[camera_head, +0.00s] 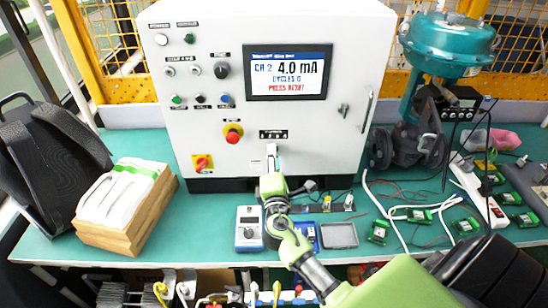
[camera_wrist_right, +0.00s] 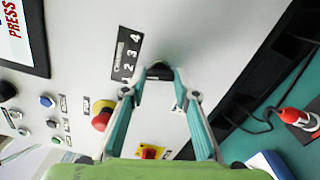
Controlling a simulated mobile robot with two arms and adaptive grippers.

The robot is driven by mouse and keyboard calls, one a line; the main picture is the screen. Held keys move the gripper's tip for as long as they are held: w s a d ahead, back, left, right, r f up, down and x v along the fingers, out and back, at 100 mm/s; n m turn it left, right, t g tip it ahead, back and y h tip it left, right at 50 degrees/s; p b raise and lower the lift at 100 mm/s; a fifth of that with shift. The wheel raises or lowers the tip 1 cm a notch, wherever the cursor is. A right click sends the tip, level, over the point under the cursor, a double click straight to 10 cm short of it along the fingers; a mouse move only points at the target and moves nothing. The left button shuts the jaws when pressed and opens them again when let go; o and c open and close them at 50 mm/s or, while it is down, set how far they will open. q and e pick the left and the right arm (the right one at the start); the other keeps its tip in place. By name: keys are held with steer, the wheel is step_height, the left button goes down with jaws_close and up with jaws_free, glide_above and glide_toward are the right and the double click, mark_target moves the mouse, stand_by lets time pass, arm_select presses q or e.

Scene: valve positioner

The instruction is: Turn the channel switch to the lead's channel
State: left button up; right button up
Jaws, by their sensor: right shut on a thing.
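The white control cabinet (camera_head: 305,160) carries a channel label (camera_head: 273,134) with numbers 1 to 4, readable in the right wrist view (camera_wrist_right: 128,55). Its display (camera_head: 288,72) reads CH 2, 4.0 mA, CYCLES 0, PRESS RESET. The dark channel switch knob (camera_wrist_right: 159,71) sits by the label, between my right fingertips. My right gripper (camera_head: 271,150) is at the cabinet front, shut on the knob; it hides the knob in the head view. The knob's pointer is not readable. A red lead plug (camera_wrist_right: 299,118) shows at the right in the wrist view. My left gripper is not in view.
A red emergency button (camera_head: 232,134) and a red-yellow switch (camera_head: 202,162) sit left of my gripper. A grey-blue meter (camera_head: 249,230) and a grey tray (camera_head: 339,235) lie on the green bench. A teal valve actuator (camera_head: 447,45) stands right, with loose cables and small boards below.

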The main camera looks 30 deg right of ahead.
stand_by(0.3)
steer(key=o, duration=1.1)
steer(key=v, duration=1.2)
steer(key=shift+f, duration=0.1)
